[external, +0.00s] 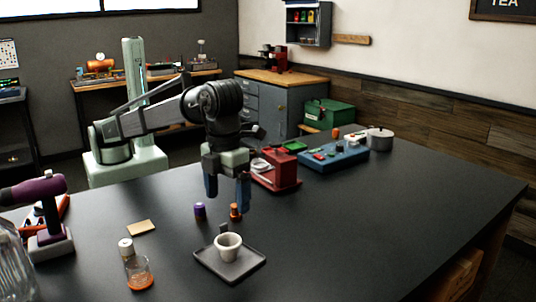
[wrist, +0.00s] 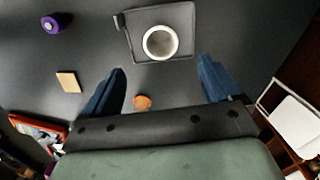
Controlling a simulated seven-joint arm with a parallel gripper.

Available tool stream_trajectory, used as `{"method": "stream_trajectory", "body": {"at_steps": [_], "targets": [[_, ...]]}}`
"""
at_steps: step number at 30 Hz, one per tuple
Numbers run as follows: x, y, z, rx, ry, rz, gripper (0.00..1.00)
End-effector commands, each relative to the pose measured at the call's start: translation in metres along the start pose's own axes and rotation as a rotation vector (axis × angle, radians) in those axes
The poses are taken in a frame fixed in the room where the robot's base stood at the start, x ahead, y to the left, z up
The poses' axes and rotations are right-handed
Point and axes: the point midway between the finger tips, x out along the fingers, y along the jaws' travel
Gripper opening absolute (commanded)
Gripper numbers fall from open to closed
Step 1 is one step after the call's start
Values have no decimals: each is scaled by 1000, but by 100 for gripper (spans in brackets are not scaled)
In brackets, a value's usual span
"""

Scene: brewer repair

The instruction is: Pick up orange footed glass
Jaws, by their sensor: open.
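A small orange item (external: 236,212) with a slightly wider bottom stands on the dark table just below my gripper. A clear glass with orange at its bottom (external: 139,273) stands at the front left. I cannot tell for sure which is the orange footed glass. My gripper (external: 227,195) is open and empty, pointing down above the table. In the wrist view a round orange thing (wrist: 143,102) lies between the open fingers (wrist: 162,85), nearer the left one and partly hidden by the gripper body.
A grey tray (external: 254,269) holds a white cup (external: 229,246) close in front. A white-capped bottle (external: 126,249) and a tan card (external: 141,228) are further left. A red box (external: 277,172) stands behind.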

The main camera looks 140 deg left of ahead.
Motion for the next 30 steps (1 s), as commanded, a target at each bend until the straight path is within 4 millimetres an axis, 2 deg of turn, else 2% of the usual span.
{"method": "stream_trajectory", "body": {"at_steps": [13, 16, 23, 26, 30], "targets": [[0, 0, 0, 0, 0, 0, 90], [0, 0, 0, 0, 0, 0, 81], [0, 0, -1, 1, 0, 0, 81], [0, 3, -14, 15, 0, 0, 81], [-1, 13, -55, 61, 1, -1, 81]]}}
